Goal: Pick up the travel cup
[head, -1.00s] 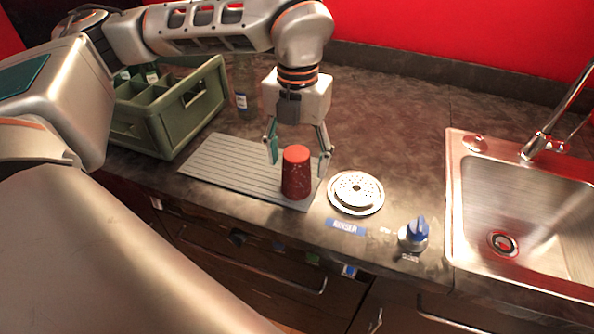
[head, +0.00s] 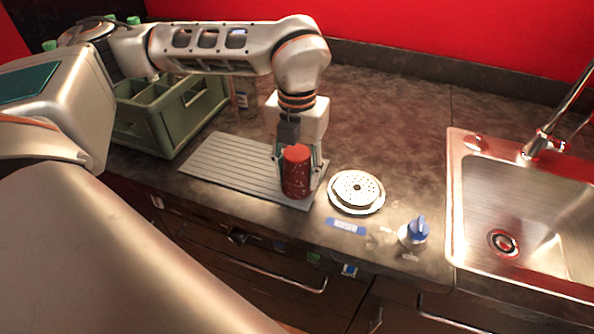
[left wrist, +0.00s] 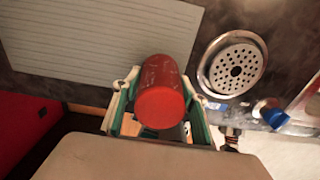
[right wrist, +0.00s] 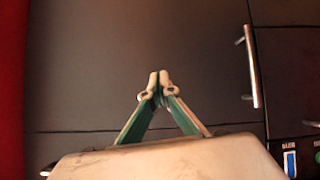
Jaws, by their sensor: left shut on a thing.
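The red travel cup (head: 296,178) stands upright at the right end of the grey ribbed mat (head: 215,161) in the head view. My left gripper (head: 298,170) reaches down from behind, its fingers shut on the cup's two sides. In the left wrist view the red cup (left wrist: 163,92) sits between the green-backed fingers. The cup still appears to rest on the mat. My right gripper (right wrist: 158,82) is shut and empty in the right wrist view, in front of dark cabinet fronts; it is not visible in the head view.
A round perforated metal rinser (head: 356,191) lies just right of the mat, with a blue-knobbed valve (head: 414,234) near the counter edge. A steel sink (head: 520,210) is at the right. A green divided crate (head: 165,125) stands at the left.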

